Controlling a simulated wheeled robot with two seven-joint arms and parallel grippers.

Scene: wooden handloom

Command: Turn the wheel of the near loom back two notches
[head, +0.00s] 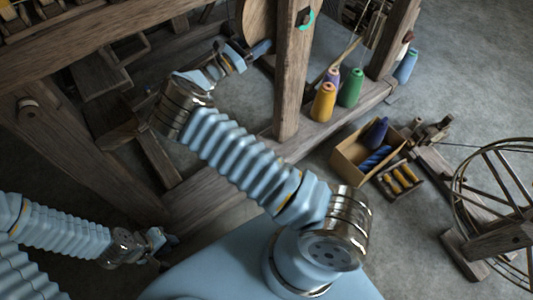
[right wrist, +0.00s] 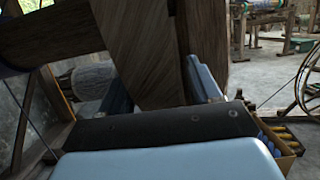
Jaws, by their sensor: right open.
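The near loom's dark wooden frame (head: 290,90) fills the upper left of the head view. A rounded wooden piece that looks like its wheel (head: 258,22) shows beside the upright post, partly hidden by the post and cut by the top edge. My right gripper (head: 259,49) is at its lower edge. In the right wrist view my right gripper (right wrist: 157,85) is open, its two blue fingers on either side of a wooden board-like part (right wrist: 145,45); contact is unclear. My left gripper (head: 160,240) is low at the left, near the loom's lower beam; its fingers are too small to judge.
Yellow (head: 323,103), green (head: 350,88) and purple thread cones stand on the loom's lower beam. A box of spools (head: 350,160) and a small tray (head: 398,180) lie on the floor. A spinning wheel (head: 490,235) stands at the right.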

